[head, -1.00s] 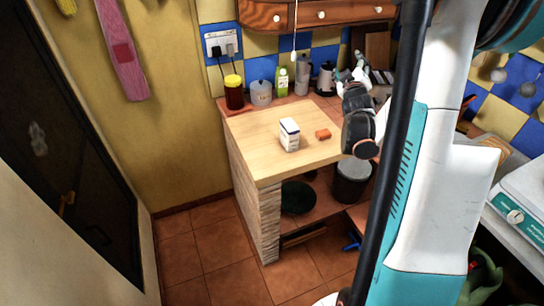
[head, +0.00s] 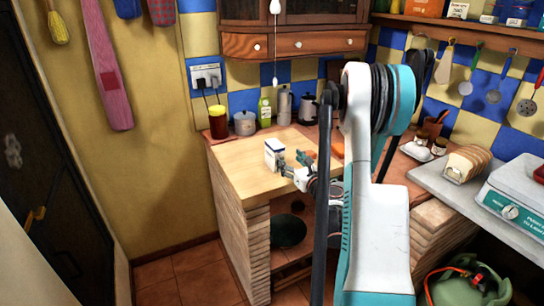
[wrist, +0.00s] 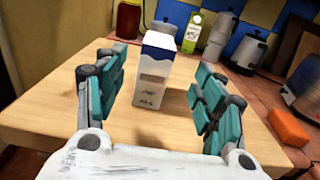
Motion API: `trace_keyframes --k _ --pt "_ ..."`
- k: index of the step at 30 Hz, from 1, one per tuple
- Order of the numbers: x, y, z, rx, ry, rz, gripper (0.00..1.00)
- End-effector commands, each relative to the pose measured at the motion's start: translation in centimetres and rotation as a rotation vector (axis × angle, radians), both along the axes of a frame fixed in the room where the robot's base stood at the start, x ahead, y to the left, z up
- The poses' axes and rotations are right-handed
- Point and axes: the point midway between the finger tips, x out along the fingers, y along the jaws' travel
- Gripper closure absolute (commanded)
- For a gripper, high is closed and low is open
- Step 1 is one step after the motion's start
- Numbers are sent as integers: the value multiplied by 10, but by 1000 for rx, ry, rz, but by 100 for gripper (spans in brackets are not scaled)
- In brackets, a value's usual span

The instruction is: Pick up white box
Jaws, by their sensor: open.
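The white box (head: 273,154), with a dark blue top band, stands upright on the wooden counter top (head: 238,165). In the wrist view the white box (wrist: 155,72) stands ahead of my gripper, roughly between the lines of its two fingers. My gripper (wrist: 160,85) is open and empty, with teal finger pads on either side. In the head view my gripper (head: 291,163) is just right of the box and close to it. I cannot tell the exact gap between fingertips and box.
An orange block (wrist: 289,127) lies to the right on the counter. Behind stand a jar with a yellow lid (head: 218,122), a grey pot (head: 244,123), a green-labelled carton (head: 264,112) and a kettle (head: 307,109). The counter left of the box is clear.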

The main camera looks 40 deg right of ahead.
Motion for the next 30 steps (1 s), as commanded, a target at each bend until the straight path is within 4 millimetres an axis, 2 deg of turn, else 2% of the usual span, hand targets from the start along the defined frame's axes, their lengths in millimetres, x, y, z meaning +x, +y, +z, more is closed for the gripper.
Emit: trace_keyframes --k 3,9,17,24,30 --pt "19 -4 6 2 -1 1 37" --pt "46 -10 0 3 -2 0 37" --pt "64 -15 0 4 -2 -2 37" --pt "97 -18 -2 4 -2 -1 37" --pt "112 -22 0 4 -3 -1 37"
